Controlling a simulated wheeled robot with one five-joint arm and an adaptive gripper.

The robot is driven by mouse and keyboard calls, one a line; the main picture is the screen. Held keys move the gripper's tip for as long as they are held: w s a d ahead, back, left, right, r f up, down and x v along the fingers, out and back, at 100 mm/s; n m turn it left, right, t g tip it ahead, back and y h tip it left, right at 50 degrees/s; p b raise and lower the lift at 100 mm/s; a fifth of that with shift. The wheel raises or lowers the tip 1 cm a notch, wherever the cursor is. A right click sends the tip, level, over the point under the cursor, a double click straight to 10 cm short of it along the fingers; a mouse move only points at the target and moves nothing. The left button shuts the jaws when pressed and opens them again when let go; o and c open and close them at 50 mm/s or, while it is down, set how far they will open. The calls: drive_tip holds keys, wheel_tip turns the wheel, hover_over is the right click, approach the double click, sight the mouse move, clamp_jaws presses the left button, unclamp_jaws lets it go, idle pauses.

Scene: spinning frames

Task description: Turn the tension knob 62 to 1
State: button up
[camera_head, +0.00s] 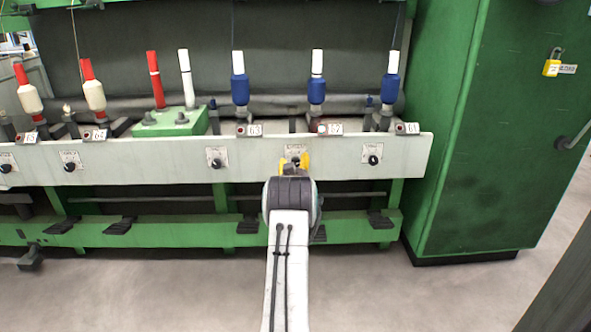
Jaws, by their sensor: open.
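The tension knob (296,160) under the label plate that appears to read 62 (335,128) sits on the pale rail of the spinning frame. My gripper (295,163) is at this knob, with its yellow fingertips showing on either side of it. The fingers are open. My gripper body and white arm cover the area below, and the knob is partly hidden. The dial's numbers are too small to read, so I cannot tell the knob's setting or whether the fingers touch it.
Similar black knobs sit on the same pale rail (130,157), to the left (216,163) and right (373,160). Blue bobbins (317,90) stand above it. A green cabinet (490,130) with a yellow padlock (552,67) stands at the right. Black pedals (120,226) line the lower green beam.

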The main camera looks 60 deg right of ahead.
drive_tip(key=shift+x, duration=0.85)
drive_tip(key=shift+r, duration=0.1)
clamp_jaws()
